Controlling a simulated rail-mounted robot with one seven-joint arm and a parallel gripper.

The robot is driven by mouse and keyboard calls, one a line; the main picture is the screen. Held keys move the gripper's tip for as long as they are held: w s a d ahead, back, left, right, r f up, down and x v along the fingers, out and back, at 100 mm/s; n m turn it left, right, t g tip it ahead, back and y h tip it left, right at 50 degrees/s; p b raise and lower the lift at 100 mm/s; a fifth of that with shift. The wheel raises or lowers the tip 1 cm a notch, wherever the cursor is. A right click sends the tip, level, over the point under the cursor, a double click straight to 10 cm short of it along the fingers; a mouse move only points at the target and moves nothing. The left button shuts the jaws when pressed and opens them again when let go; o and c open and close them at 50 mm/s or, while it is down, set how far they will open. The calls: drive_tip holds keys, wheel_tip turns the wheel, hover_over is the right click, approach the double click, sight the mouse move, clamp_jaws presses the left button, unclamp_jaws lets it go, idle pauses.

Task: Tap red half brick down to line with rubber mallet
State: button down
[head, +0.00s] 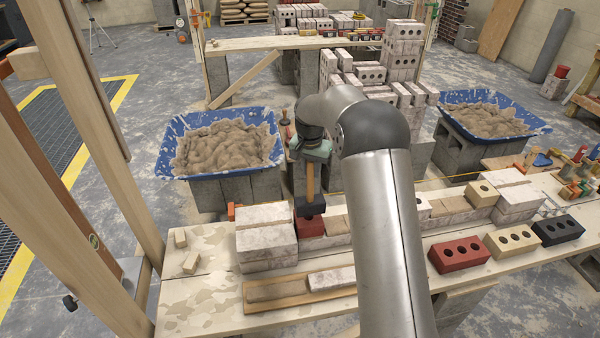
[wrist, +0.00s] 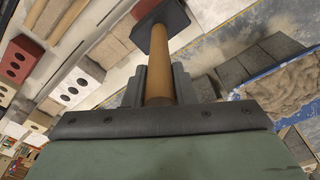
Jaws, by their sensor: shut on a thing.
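My gripper (head: 311,160) is shut on the wooden handle of the rubber mallet (head: 309,184). The mallet hangs with its black head (head: 309,206) down, right over the red half brick (head: 310,227). Whether the head touches the brick is hard to tell. The red half brick sits in the course, beside the stacked pale bricks (head: 266,238). A thin yellow line (head: 437,181) runs along the wall behind. In the wrist view the fingers (wrist: 158,88) clasp the mallet handle (wrist: 157,65), and the black head (wrist: 160,20) is beyond; it hides the brick top there.
A wooden board with a pale brick (head: 331,278) lies in front. A red three-hole brick (head: 459,254), a cream one (head: 513,240) and a black one (head: 558,230) stand at right. Blue mortar tubs (head: 262,118) stand behind on blocks. Small wood pieces (head: 191,263) lie at left.

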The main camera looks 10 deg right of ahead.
sight(310, 176)
drive_tip(key=shift+w+a+r, duration=0.15)
drive_tip(key=shift+w+r, duration=0.05)
wheel_tip(310, 176, down, 4)
drive_tip(key=b, duration=0.2)
drive_tip(key=shift+r+b, duration=0.1)
drive_tip(key=shift+b, duration=0.2)
wheel_tip(310, 176, up, 4)
drive_tip(key=p, duration=0.3)
drive_tip(key=shift+r, duration=0.25)
drive_tip(key=shift+f, duration=0.15)
